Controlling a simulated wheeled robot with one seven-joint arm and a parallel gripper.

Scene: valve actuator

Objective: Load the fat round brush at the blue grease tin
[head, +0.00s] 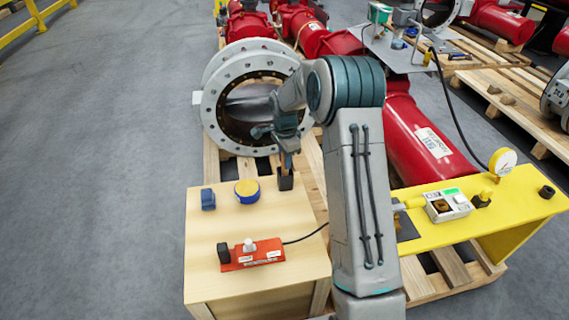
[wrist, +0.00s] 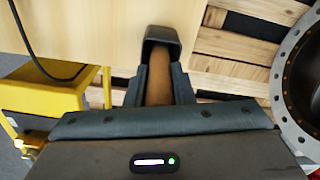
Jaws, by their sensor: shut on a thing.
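The blue grease tin (head: 247,195) stands on the wooden table top, with yellow grease filling its open top. A dark square holder (head: 286,182) stands to its right at the table's far right corner. It also shows in the wrist view (wrist: 162,32). My gripper (head: 286,158) is above this holder and shut on a brown wooden handle (wrist: 160,80), likely the brush's. The handle's far end goes into the holder, so any bristles are hidden. In the wrist view my gripper's fingers (wrist: 158,82) lie on both sides of the handle.
A small blue block-like object (head: 208,200) is left of the tin. A red control box (head: 251,254) with a cable sits at the table's front. A large flanged valve (head: 213,105) stands behind; a yellow bench (head: 520,200) is at right.

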